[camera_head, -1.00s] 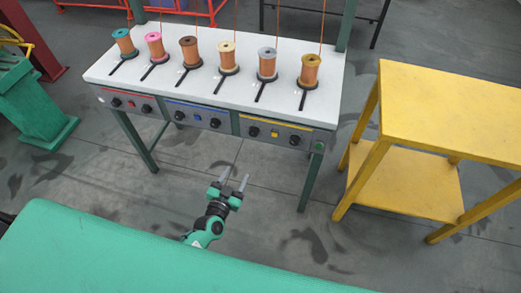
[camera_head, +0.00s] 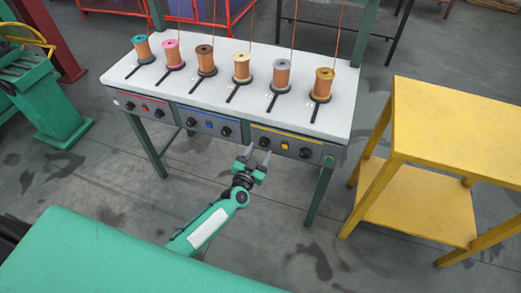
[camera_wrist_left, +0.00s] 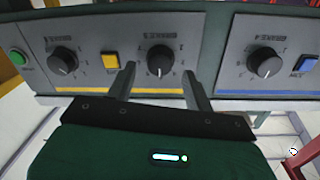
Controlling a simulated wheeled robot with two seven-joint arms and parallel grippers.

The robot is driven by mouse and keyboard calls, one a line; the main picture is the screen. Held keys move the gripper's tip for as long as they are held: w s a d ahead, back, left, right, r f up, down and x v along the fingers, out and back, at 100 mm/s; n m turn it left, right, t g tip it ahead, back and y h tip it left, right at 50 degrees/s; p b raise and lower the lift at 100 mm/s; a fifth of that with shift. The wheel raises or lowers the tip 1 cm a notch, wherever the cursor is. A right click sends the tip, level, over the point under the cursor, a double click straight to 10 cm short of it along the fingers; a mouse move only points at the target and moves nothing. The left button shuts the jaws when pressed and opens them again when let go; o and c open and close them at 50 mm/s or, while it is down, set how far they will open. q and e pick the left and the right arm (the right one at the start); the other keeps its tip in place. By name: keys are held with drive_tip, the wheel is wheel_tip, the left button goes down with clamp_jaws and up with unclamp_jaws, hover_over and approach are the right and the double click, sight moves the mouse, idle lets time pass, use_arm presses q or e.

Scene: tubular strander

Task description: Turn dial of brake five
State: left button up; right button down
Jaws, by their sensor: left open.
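The panel with the yellow stripe (camera_head: 290,149) on the front of the white table carries two black dials with a yellow button (camera_head: 284,146) between them. The left one, the brake five dial (camera_head: 264,143), also shows in the left wrist view (camera_wrist_left: 160,60), where the panel appears turned over. My left gripper (camera_head: 258,156) is open and empty in front of this dial. In the wrist view its fingers (camera_wrist_left: 159,76) appear on either side of the dial's lower part; I cannot tell whether they touch it. My right gripper is out of view.
The other dial of this panel (camera_head: 305,153) and a green button (camera_head: 329,160) are to the right. The blue-striped panel (camera_head: 205,122) is to the left. Several spools stand on the white tabletop (camera_head: 215,92). A yellow table (camera_head: 455,120) stands at the right.

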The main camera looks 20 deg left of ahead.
use_arm(q)
drive_tip(key=shift+w, duration=0.5)
drive_tip(key=shift+w+d, duration=0.1)
drive_tip(key=shift+w, duration=0.35)
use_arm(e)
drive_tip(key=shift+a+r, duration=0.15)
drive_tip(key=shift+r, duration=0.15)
use_arm(q)
drive_tip(key=c, duration=1)
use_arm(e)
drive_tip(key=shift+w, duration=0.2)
